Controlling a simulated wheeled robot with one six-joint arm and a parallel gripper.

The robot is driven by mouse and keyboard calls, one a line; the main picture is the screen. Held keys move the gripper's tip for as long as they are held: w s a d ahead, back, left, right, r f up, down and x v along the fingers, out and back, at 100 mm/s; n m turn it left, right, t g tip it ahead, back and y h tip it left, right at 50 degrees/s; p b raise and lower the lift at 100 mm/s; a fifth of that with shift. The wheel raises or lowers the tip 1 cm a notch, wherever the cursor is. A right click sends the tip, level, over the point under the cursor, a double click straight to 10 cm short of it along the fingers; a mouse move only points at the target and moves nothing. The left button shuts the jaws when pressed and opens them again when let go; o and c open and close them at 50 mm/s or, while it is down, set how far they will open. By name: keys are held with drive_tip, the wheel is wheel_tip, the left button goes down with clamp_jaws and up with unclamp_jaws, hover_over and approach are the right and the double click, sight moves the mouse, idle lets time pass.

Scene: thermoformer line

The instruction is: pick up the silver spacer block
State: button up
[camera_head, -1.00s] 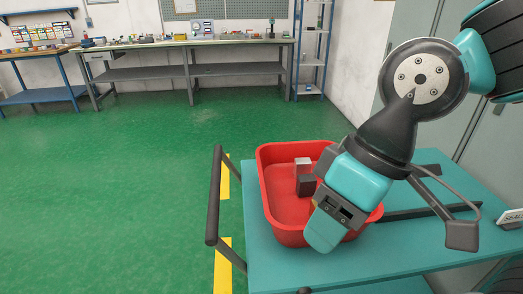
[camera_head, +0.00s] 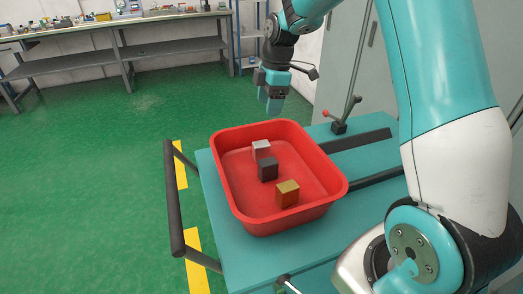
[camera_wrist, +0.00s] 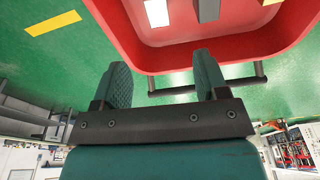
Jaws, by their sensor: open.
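The silver spacer block (camera_head: 261,150) stands in the red tray (camera_head: 328,198), toward its far end. In the wrist view the silver block (camera_wrist: 157,12) shows bright near the top edge, partly cut off. My gripper (camera_head: 273,104) is above and beyond the tray's far rim, apart from the block. In the wrist view its two fingers (camera_wrist: 164,82) are spread with nothing between them. A dark block (camera_head: 268,169) stands close to the silver one, and a brass-coloured block (camera_head: 287,193) stands nearer the front of the tray.
The tray sits on a teal cart top (camera_head: 232,255) with a dark handle bar (camera_head: 174,200) at left. Dark rails (camera_head: 355,141) and a red-knobbed lever (camera_head: 338,124) lie right of the tray. Green floor is open at left; a workbench (camera_head: 120,55) stands behind.

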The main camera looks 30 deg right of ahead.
drive_tip(key=p, duration=0.2)
approach(260, 152)
drive_tip(key=f, duration=0.3)
drive_tip(key=w+f, duration=0.1)
drive_tip(key=f, duration=0.1)
drive_tip(key=shift+w+d+f, duration=0.2)
drive_tip(key=shift+f, duration=0.2)
drive_tip(key=shift+w+a+f+p, duration=0.1)
drive_tip(key=shift+a+f+p, duration=0.1)
drive_tip(key=shift+f, duration=0.8)
drive_tip(key=shift+w+a+f+p, duration=0.1)
drive_tip(key=shift+f+p, duration=0.05)
drive_tip(key=shift+f, duration=0.8)
drive_tip(key=shift+w+a+f+p, duration=0.1)
drive_tip(key=shift+a+f+p, duration=0.1)
drive_tip(key=shift+f, duration=0.8)
drive_tip(key=c, duration=1.1)
drive_tip(key=shift+r, duration=0.15)
